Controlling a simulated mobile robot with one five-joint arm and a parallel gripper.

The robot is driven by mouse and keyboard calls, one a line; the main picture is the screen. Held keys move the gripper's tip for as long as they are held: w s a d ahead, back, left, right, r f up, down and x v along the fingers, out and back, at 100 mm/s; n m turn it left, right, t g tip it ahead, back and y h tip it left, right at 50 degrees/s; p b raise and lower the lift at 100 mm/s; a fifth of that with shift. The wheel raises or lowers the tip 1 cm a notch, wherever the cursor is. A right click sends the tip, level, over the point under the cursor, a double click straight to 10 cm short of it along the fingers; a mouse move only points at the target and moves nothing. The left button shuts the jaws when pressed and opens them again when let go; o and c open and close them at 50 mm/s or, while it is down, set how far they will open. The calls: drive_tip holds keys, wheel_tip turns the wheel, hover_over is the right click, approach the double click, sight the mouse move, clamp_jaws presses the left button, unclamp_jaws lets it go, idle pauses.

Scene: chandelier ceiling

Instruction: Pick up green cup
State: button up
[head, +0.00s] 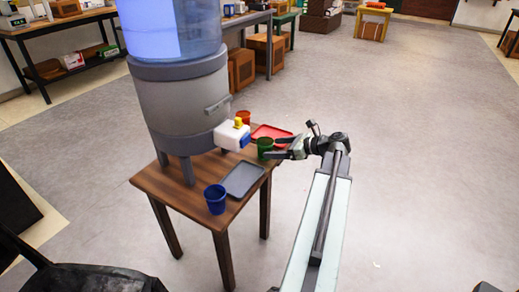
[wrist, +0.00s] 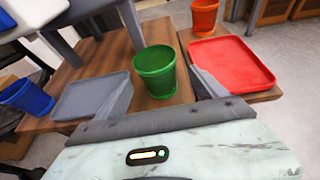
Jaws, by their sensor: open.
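The green cup (head: 265,147) stands upright on the small wooden table (head: 168,190), near its right edge. In the wrist view the green cup (wrist: 156,71) is in the upper middle, straight ahead of my gripper. My gripper (head: 281,148) is open, just to the right of the cup in the head view. In the wrist view its two grey fingertips (wrist: 160,93) show left and right of the cup, with the cup between or just beyond them. I cannot tell whether either finger touches it.
A water dispenser (head: 183,105) with a white tap block (head: 230,135) stands on the table. A red tray (head: 272,133) and orange cup (head: 243,117) lie behind the green cup. A grey tray (head: 243,180) and blue cup (head: 215,198) are nearer. Open floor lies right.

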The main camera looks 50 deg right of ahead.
sight(259, 148)
drive_tip(key=shift+b+x, duration=1.5)
drive_tip(key=shift+x, duration=2.5)
drive_tip(key=shift+s+r, duration=0.1)
drive_tip(key=c, duration=1.5)
